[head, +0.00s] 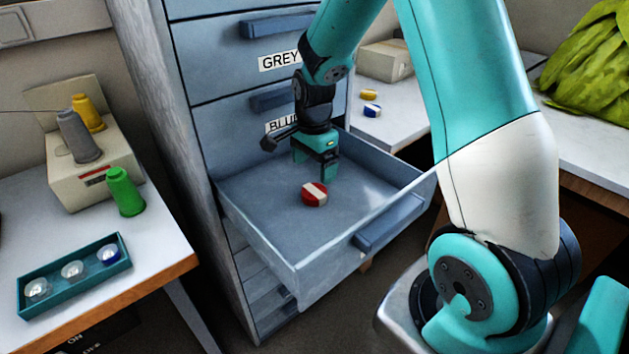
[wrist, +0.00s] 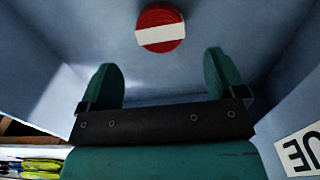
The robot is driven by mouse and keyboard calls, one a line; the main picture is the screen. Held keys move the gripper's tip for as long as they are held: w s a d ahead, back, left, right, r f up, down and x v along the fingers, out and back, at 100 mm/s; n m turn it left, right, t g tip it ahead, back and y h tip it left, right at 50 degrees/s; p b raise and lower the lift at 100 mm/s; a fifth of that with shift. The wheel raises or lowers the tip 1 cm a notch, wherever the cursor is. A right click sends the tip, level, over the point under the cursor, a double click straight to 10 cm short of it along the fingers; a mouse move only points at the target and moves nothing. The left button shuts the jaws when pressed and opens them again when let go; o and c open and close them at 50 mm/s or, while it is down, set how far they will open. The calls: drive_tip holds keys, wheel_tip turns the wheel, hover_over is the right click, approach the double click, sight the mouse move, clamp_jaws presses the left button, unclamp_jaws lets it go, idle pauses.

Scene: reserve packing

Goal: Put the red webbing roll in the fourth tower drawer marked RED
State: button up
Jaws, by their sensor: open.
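The red webbing roll (head: 314,194) with a white band lies on the floor of the open drawer (head: 284,255). The wrist view shows the red webbing roll (wrist: 160,28) at the top, beyond my fingertips and apart from them. My gripper (head: 318,175) is open and empty, low inside the drawer, just behind the roll. Its two teal fingers (wrist: 163,75) stand apart in the wrist view. The open drawer sits below the one marked BLUE. Any label on the open drawer's front is hidden from view.
The tower (head: 215,60) has a shut GREY drawer (head: 225,55) and a shut BLUE drawer (head: 225,125) above. A left table (head: 165,255) holds thread spools, a box and a teal tray (head: 75,295). Yellow and blue rolls (head: 371,103) lie on the right worktop.

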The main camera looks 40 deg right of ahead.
sight(312, 192)
drive_tip(key=s+a+r+n+y, duration=0.2)
drive_tip(key=s+a+r+n, duration=0.5)
drive_tip(key=a+r+n, duration=0.4)
drive_tip(key=s+a+r+n+y, duration=0.1)
drive_tip(key=s+a+r+n, duration=0.1)
drive_tip(key=s+a+n, duration=0.3)
drive_tip(key=s+a+r+n+y, duration=0.1)
drive_tip(key=s+a+r+n, duration=0.1)
drive_tip(key=s+a+n, duration=0.4)
drive_tip(key=s+n, duration=0.2)
drive_tip(key=s, duration=0.2)
drive_tip(key=shift+a+r+n, duration=0.15)
drive_tip(key=shift+r+n, duration=0.25)
